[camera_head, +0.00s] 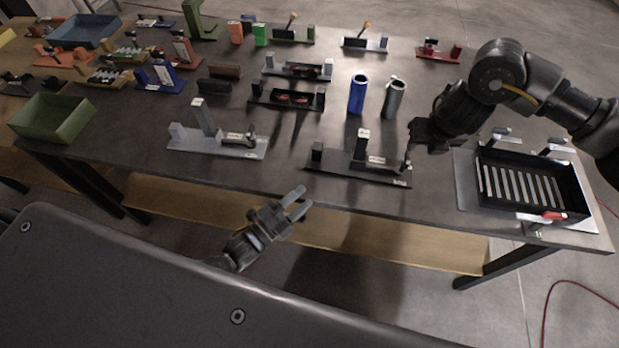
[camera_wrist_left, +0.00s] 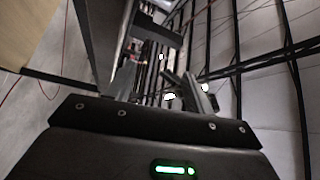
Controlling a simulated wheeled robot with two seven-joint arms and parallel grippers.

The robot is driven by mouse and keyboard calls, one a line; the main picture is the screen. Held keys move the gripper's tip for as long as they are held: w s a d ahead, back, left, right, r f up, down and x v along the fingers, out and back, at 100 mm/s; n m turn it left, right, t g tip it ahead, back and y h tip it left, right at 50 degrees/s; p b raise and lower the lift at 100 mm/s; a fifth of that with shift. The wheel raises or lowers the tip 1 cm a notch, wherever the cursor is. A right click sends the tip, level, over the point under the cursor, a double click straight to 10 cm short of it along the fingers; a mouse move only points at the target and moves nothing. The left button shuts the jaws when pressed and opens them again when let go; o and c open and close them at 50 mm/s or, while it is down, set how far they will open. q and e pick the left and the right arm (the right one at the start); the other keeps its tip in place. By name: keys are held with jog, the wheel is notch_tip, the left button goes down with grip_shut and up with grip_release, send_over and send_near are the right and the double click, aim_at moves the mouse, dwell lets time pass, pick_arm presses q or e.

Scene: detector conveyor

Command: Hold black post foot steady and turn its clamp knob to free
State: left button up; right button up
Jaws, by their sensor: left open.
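The black post foot (camera_head: 335,182) lies near the front edge of the table. An upright post (camera_head: 362,148) stands on it, and a pale clamp piece (camera_head: 377,161) lies to the post's right. My right gripper (camera_head: 408,160) points down at the foot's right end, close to the clamp. Whether it touches is unclear, and its jaws are too small and dark to read. My left gripper (camera_head: 296,202) is open and empty, in front of the table edge, left of and nearer than the foot. The left wrist view does not clearly show the foot.
A similar grey post foot (camera_head: 205,146) stands to the left. A blue cylinder (camera_head: 357,94) and a grey cylinder (camera_head: 394,99) stand behind. A black slatted tray (camera_head: 489,193) is at the right, a green bin (camera_head: 49,119) at the far left. Bare tabletop lies between the feet.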

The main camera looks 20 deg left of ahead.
aim_at(316, 153)
pick_arm(q)
jog(key=w+m+y, duration=0.2)
jog(key=w+r+m+t+y, duration=0.1)
jog(key=w+m+y, duration=0.1)
jog(key=y, duration=0.1)
jog(key=w+a+m+t+y, duration=0.1)
jog(key=w+y, duration=0.1)
jog(key=shift+w+a+r+m+y, duration=0.1)
jog(key=shift+w+r+m+y, duration=0.2)
jog(key=shift+w+r+m, duration=0.1)
jog(key=shift+w+f+m+y, duration=0.2)
jog(key=shift+m+y, duration=0.3)
jog(key=shift+m, duration=0.3)
jog(key=shift+d+f+m+y, duration=0.2)
jog(key=shift+d+m+y, duration=0.2)
jog(key=shift+m, duration=0.3)
jog(key=m, duration=0.1)
jog(key=m+y, duration=0.1)
jog(key=shift+w+d+f+m+g, duration=0.1)
jog(key=shift+d+f+m+g, duration=0.15)
jog(key=shift+d+m+g, duration=0.1)
jog(key=shift+d+f+m+y, duration=0.15)
jog(key=shift+m+y, duration=0.45)
jog(key=shift+m, duration=0.35)
jog(key=w, duration=1)
jog(key=shift+w+a, duration=0.3)
jog(key=shift+a, duration=0.1)
jog(key=shift+c, duration=0.3)
